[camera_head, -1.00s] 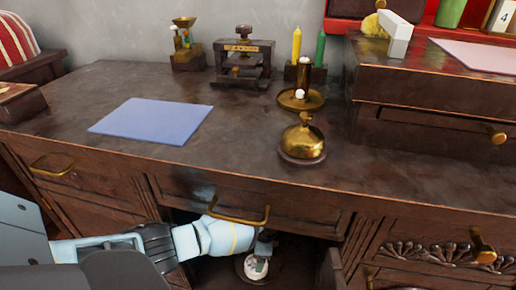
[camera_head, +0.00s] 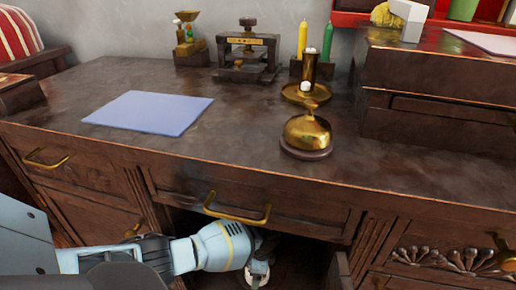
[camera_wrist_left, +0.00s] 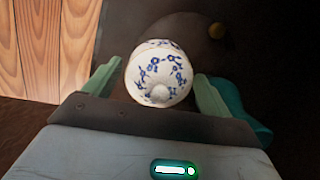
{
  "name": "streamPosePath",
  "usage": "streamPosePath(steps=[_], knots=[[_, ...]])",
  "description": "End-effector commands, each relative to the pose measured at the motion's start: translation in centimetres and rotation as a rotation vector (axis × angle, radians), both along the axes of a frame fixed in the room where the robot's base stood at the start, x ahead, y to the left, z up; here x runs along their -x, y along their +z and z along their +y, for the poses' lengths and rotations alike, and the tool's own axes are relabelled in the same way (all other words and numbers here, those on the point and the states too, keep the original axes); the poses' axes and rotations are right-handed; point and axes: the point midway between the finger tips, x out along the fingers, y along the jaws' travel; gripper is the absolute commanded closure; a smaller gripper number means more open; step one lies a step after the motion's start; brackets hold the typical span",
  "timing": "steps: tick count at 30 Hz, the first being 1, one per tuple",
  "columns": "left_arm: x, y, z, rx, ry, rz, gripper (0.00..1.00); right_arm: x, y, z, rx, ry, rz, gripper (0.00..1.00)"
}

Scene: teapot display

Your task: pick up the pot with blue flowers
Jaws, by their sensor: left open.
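My left gripper (camera_wrist_left: 158,82) is open, with one green finger on each side of the pot. My right gripper is in neither view.
The drawer with a brass handle (camera_head: 237,208) is just above my left arm. An open door (camera_head: 340,272) stands right of the compartment. A teal object (camera_wrist_left: 232,100) lies beside the right finger. A brass bell (camera_head: 306,135) and blue sheet (camera_head: 150,113) are on the desktop.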

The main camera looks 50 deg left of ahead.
Motion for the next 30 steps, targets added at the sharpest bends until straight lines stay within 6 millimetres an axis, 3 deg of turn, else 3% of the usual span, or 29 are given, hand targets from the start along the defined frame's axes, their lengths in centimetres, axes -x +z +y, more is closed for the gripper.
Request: streamPosePath(steps=[3,12,23,30], knots=[[0.0,0.1,0.0,0.001,0.0,-0.001,0.19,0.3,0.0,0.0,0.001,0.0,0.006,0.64],[-0.1,0.1,0.0,0.0,0.0,-0.001,0.56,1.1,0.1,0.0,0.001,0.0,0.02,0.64],[0.0,0.5,0.0,0.0,0.0,-0.001,0.56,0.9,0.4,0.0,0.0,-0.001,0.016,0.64],[-0.1,2.6,0.0,0.0,0.0,-0.004,0.56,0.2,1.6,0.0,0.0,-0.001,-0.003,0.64]])
